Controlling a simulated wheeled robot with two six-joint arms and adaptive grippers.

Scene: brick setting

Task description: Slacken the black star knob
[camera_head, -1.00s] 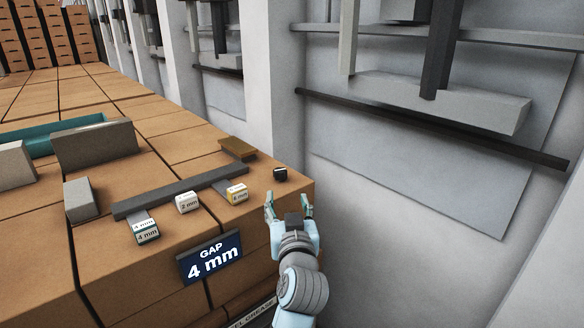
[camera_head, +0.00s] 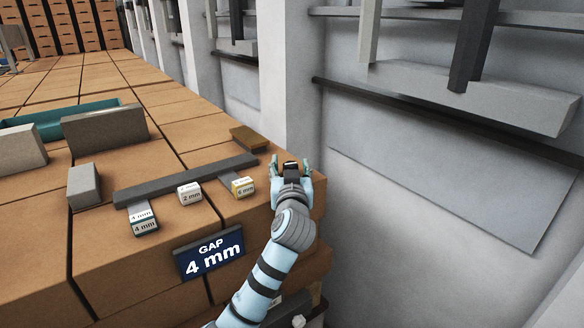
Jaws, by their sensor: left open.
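The black star knob (camera_head: 290,163) is a small dark piece on top of the brown boxes, near their right corner. It is mostly hidden by my left gripper (camera_head: 289,168). My left gripper is open, with one finger on each side of the knob. I cannot tell whether the fingers touch it. My right gripper is not in view.
A dark grey bar (camera_head: 187,180) lies left of the gripper, with blocks marked 4 mm (camera_head: 144,223), 2 mm (camera_head: 190,193) and 6 mm (camera_head: 242,187) along it. A blue "GAP 4 mm" sign (camera_head: 209,252) is on the front. Grey wall panels rise at right.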

